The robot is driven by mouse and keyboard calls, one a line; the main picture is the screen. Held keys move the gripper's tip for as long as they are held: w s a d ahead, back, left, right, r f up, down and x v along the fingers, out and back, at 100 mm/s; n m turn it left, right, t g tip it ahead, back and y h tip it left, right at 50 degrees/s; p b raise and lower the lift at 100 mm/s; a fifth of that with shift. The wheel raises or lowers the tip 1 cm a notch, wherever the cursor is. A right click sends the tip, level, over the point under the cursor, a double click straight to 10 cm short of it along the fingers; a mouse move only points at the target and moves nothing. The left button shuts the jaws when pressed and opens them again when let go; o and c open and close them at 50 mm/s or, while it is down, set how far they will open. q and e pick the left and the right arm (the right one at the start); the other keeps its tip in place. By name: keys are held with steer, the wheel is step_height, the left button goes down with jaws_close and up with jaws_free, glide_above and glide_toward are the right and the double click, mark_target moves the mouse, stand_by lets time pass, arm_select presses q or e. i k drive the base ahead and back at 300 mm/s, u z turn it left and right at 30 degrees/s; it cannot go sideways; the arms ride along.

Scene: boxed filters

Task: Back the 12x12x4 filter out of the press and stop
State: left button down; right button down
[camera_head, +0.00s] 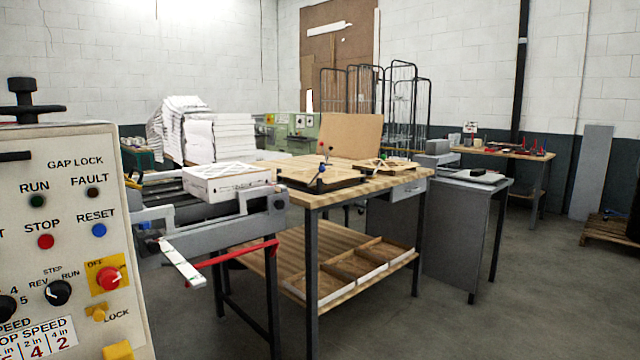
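A white boxed filter (226,180) lies flat on a grey machine frame (205,212) at centre left, beside the wooden workbench. I cannot read its size, and I cannot tell whether this frame is the press. A beige control panel (70,240) fills the left edge, close to me. It has a green RUN button (37,201), a red STOP button (45,241), a blue RESET button (98,230), a black STEP/REV/RUN knob (58,292) and a red knob (108,278) on a yellow plate marked OFF. Neither of my grippers shows.
A white strip (182,264) and a red bar (230,253) stick out from the frame's front. The workbench (400,180) holds dark-edged flat pieces (322,178). A grey cabinet (455,235) stands to its right.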

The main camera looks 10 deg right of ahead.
mark_target(219, 182)
steer(key=z, duration=0.55)
steer(key=i, duration=1.4)
steer(key=u, duration=0.35)
steer(key=i, duration=1.05)
steer(key=u, duration=1.05)
